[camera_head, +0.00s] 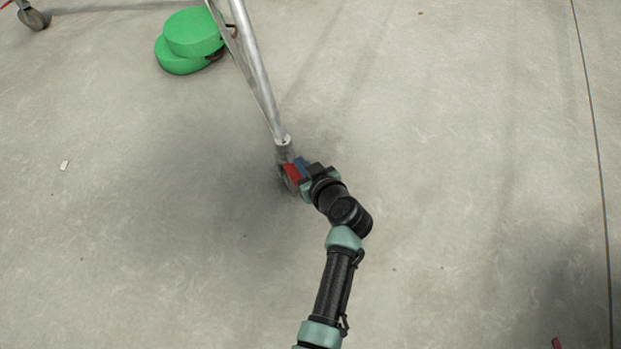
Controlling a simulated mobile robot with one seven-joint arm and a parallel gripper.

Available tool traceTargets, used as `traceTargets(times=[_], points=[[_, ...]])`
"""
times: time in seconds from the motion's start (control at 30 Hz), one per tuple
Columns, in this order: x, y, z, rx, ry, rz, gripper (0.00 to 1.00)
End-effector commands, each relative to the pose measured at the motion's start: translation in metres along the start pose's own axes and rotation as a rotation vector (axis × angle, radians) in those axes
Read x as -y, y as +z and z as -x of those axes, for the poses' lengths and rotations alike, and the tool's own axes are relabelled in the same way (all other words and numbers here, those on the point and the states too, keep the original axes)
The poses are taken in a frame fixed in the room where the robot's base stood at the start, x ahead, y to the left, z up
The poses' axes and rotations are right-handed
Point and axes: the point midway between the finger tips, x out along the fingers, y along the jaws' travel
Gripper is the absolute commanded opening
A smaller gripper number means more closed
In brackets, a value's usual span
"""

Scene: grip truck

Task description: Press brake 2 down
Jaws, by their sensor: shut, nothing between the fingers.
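A caster with a red brake pedal (292,174) sits at the foot of a slanted silver metal leg (258,75) in the middle of the head view. My gripper (297,172) is at this caster, right over or beside the red pedal, and hides part of the wheel. A small blue part shows next to the red one. The fingers are small and partly hidden by the wrist. They are shut with nothing between them. I cannot tell whether they touch the pedal, or whether the pedal is up or down.
Round green pads (193,33) lie on the floor at the upper left, behind the metal leg. Another caster (32,17) shows at the top left corner. A dark line (597,150) runs down the concrete floor at the right. The floor around my arm is mostly clear.

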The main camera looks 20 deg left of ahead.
Motion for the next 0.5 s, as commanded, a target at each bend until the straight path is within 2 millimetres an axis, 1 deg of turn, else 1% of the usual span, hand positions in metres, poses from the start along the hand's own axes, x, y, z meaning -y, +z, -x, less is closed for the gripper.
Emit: traceTargets(times=[0.03, 0.07, 0.1, 0.2, 0.3, 0.5], points=[[0.0, 0.005, -0.015, 0.0, -0.001, 0.003, 0.0], [0.0, 0.004, -0.021, -0.001, -0.001, 0.003, 0.0], [0.0, 0.01, -0.024, 0.001, 0.0, -0.001, 0.0], [0.0, 0.024, -0.025, 0.001, 0.001, -0.002, 0.0], [0.0, 0.032, -0.026, 0.0, 0.001, -0.002, 0.0], [0.0, 0.039, -0.027, 0.0, 0.001, -0.001, 0.0]])
